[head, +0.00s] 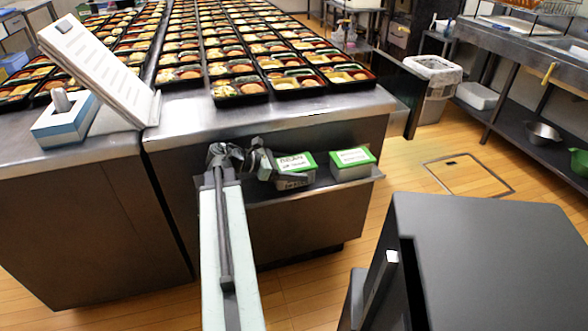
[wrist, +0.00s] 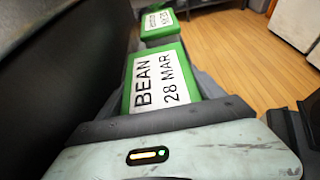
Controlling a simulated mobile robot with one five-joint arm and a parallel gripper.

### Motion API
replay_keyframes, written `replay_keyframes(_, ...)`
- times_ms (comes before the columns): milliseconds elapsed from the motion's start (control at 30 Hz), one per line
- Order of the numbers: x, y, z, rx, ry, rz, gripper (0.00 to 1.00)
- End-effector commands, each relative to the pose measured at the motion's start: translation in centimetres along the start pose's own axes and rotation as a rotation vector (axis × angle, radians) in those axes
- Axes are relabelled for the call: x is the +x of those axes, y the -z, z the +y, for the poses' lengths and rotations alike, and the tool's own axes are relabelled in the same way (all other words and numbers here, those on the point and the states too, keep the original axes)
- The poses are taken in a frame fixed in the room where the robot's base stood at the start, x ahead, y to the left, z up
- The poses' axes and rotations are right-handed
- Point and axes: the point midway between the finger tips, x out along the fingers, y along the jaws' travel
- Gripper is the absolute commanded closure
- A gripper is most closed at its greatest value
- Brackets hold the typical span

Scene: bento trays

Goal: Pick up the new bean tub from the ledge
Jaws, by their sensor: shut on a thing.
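A bean tub with a green lid (head: 295,162) and a white label is at the ledge (head: 325,189) on the steel counter's front side. In the wrist view the tub (wrist: 160,82) reads "BEAN 28 MAR". My gripper (head: 284,174) is shut on this tub, one finger on each side. I cannot tell whether its base touches the ledge. A second green-lidded tub (head: 352,158) stands on the ledge to its right. It also shows beyond the held tub in the wrist view (wrist: 158,22); its label is too blurred to read.
Above the ledge, the counter (head: 330,108) holds rows of filled bento trays (head: 296,82). A white tilted panel (head: 95,65) stands at its left. A dark grey box-like surface (head: 490,250) fills the lower right. Wooden floor (head: 405,165) is open right of the ledge.

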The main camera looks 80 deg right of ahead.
Motion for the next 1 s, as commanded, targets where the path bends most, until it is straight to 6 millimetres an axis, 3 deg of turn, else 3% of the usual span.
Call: replay_keyframes(1000, -6.7, -16.3, 0.0, 0.000, 0.000, -0.001, 0.81)
